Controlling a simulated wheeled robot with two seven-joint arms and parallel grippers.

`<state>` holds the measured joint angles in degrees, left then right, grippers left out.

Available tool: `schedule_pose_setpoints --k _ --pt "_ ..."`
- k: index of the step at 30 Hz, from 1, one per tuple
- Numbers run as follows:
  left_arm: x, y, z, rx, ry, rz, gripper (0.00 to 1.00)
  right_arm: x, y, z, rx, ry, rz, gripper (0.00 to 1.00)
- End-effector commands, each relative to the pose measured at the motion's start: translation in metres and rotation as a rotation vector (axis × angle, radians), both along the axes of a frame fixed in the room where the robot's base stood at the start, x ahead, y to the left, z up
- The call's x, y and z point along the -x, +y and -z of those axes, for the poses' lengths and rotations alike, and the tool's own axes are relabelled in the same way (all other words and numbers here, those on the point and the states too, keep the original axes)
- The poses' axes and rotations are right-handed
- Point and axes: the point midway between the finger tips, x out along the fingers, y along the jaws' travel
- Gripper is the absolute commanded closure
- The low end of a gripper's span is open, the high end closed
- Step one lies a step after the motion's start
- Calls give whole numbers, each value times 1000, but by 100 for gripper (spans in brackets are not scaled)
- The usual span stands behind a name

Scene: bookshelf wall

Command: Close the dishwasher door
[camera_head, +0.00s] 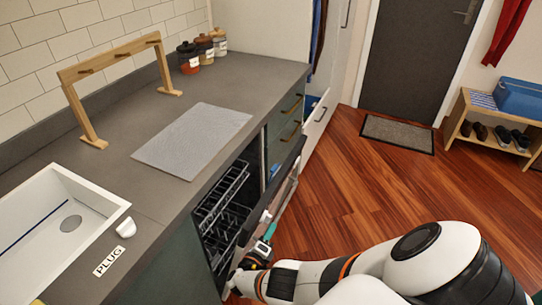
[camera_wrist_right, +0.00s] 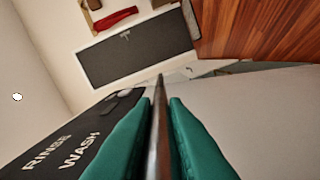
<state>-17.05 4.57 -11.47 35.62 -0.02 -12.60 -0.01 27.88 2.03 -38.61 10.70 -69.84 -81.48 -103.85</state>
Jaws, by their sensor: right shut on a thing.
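The dishwasher (camera_head: 228,195) is built in under the grey counter, with dark wire racks showing inside. Its door (camera_head: 284,180) stands partly open, tilted out from the cabinet front. My right gripper (camera_head: 266,216) reaches the door at its near side. A black panel (camera_wrist_right: 75,140) marked RINSE and WASH lies beside the fingers. My left gripper is not in view.
The counter holds a white sink (camera_head: 40,215), a grey mat (camera_head: 195,138), a wooden rack (camera_head: 160,60) and jars (camera_head: 203,48). Drawers (camera_head: 285,125) adjoin the dishwasher. The wooden floor (camera_head: 350,190) in front is clear. A shoe bench (camera_head: 495,125) stands far right.

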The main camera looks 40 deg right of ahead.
Motion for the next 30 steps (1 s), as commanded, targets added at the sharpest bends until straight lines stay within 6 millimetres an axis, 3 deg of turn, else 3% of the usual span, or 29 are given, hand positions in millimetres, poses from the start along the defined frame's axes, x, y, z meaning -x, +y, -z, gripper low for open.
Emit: schedule_pose_setpoints --k 12,27,28,30 --pt "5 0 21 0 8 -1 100 -51 25 -13 36 107 -7 100" --pt "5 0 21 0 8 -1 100 -57 27 -17 41 124 -4 100" --pt "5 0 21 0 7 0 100 -57 27 -17 41 124 -4 84" --pt "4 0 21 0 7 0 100 -57 27 -18 41 124 -4 73"
